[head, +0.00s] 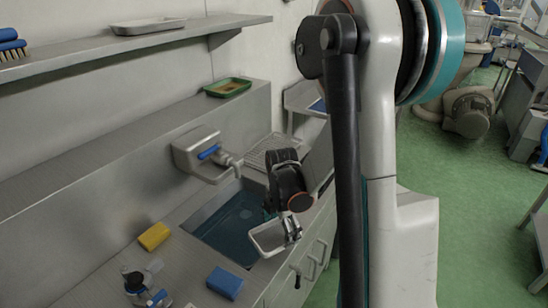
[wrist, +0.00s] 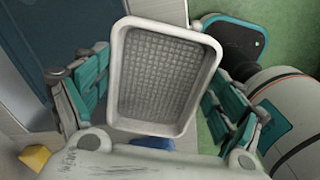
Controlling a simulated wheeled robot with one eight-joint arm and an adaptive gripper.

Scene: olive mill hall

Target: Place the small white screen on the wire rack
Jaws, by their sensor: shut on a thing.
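The small white screen (head: 267,238) is a shallow white-rimmed frame with a grey mesh bottom. In the wrist view the screen (wrist: 160,75) fills the middle, between the teal fingers of my gripper (wrist: 157,92). My gripper (head: 291,232) is shut on the screen and holds it over the front edge of the sink in the head view. The wire rack (head: 266,151) lies on the counter beyond the sink, behind my gripper. My wrist hides part of its right side.
The sink basin (head: 232,226) holds dark blue water. A wall tap (head: 212,155) reaches over it. A yellow sponge (head: 154,236), a blue sponge (head: 225,283) and a blue-handled item (head: 146,290) lie on the near counter. A green tray (head: 228,87) sits on the ledge above.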

